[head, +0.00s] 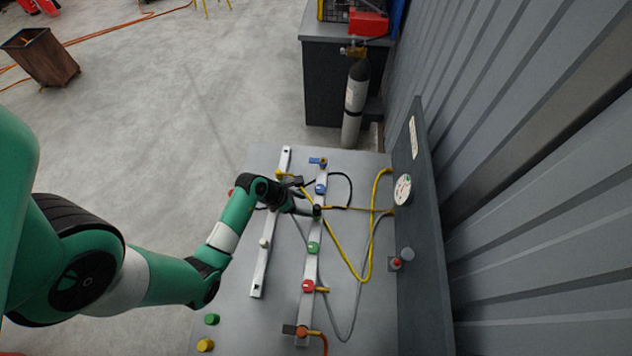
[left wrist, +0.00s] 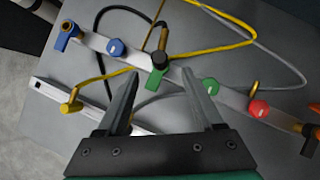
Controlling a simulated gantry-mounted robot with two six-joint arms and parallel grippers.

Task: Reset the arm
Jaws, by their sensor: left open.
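My left gripper (head: 304,197) is open over the bench, and its arm comes in from the left. In the left wrist view its fingers (left wrist: 161,78) point toward a black knob (left wrist: 159,61), which appears between and just beyond the tips; I cannot tell whether they touch it. The black knob (head: 317,211) sits on a pale rail between a blue knob (head: 321,187) and a green knob (head: 313,248). A red knob (head: 308,286) is farther down the rail. My right gripper is not in view.
A second pale rail (head: 260,270) lies left on the grey bench (head: 232,305). Yellow (head: 356,272) and grey hoses loop on the right, near an upright panel with a gauge (head: 402,190). Loose green (head: 211,319) and yellow caps stand near the front. A gas cylinder (head: 354,100) stands behind.

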